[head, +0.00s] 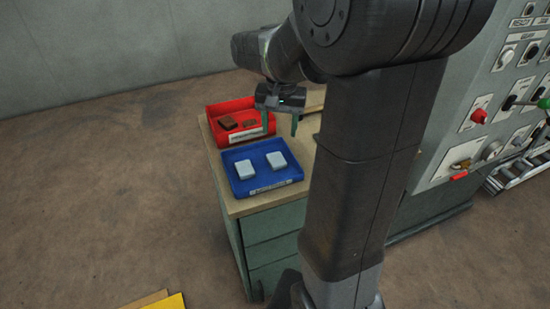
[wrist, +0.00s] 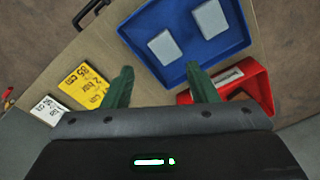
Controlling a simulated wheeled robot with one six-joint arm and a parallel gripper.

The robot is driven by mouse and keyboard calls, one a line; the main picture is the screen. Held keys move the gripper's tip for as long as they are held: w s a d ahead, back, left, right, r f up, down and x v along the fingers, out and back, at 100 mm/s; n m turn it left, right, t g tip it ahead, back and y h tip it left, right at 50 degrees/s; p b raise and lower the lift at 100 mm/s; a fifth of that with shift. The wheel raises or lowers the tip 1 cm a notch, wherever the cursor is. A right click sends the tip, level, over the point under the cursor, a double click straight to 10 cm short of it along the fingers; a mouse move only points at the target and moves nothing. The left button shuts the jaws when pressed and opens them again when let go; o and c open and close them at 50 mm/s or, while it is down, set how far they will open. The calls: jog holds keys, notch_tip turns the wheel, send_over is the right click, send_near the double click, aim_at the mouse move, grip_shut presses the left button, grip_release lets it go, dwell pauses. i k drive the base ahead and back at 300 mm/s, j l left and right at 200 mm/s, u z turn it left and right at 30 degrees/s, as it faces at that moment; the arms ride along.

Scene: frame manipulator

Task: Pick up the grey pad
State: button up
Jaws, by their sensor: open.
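Two light grey pads lie flat and apart in a blue tray (head: 239,190) on the cabinet top. In the head view one pad (head: 243,169) is at the left and the other pad (head: 276,160) at the right. The wrist view shows the pads too, one (wrist: 165,46) nearer the fingers and one (wrist: 209,18) farther off. My gripper (head: 280,124) is open and empty, above the cabinet top behind the blue tray. In the wrist view its green fingers (wrist: 160,85) point toward the tray, with the pads beyond the tips.
A red tray (head: 214,112) with brown pieces stands behind the blue tray. Yellow (wrist: 88,86) and white (wrist: 47,110) labelled cards lie on the cabinet top (wrist: 110,62). A control panel (head: 500,95) with knobs and levers stands at the right.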

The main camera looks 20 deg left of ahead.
aim_at(276, 160)
jog(key=i+l+u, duration=0.45)
jog(key=u, duration=0.3)
jog(key=i+l+u, duration=0.1)
jog(key=l+u, duration=0.25)
jog(key=l, duration=0.1)
